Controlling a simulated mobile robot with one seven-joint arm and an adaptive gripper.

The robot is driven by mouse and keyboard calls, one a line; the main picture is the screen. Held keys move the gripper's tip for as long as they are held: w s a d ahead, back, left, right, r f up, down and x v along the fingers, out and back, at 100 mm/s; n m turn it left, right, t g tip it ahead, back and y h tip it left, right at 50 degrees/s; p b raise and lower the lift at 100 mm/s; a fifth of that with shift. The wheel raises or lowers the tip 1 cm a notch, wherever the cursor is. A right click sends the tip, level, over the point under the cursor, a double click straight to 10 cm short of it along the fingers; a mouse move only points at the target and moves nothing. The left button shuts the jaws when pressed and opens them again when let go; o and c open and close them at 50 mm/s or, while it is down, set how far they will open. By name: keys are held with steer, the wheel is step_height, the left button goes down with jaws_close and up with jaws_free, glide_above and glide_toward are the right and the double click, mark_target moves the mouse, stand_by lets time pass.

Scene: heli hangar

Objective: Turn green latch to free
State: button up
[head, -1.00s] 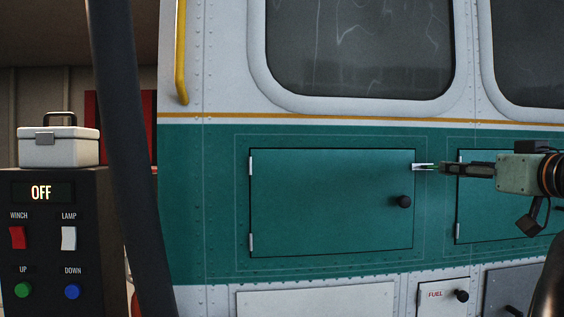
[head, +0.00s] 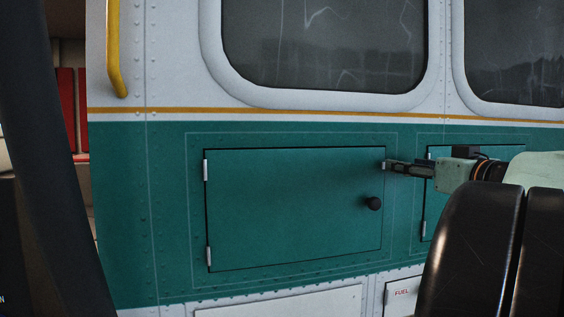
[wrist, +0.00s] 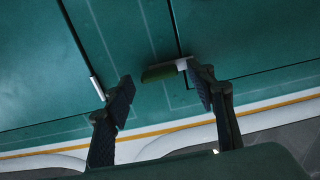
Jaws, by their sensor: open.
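The green latch (wrist: 160,73) shows in the wrist view as a small green bar with a pale end, lying across the seam at the edge of a closed green door. In the head view that door (head: 290,205) has a black round knob (head: 374,204) and pale hinges on its left edge. My gripper (head: 390,166) is at the door's upper right edge and hides most of the latch there. In the wrist view my gripper (wrist: 163,83) is open, with the latch between its fingers. The right finger is close to the pale end; I cannot tell if they touch.
A second green door (head: 433,205) is just right of the first, partly behind my arm. Windows (head: 325,45) are above. A yellow handrail (head: 114,50) is at upper left. A fuel panel (head: 402,294) is below.

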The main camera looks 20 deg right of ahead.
steer(key=c, duration=1.2)
steer(key=shift+o, duration=0.2)
steer(key=shift+f+m+b, duration=0.1)
steer(key=shift+m+b, duration=0.3)
steer(key=shift+b, duration=0.15)
steer(key=m+b, duration=0.4)
steer(key=m, duration=1.3)
steer(key=shift+d, duration=0.15)
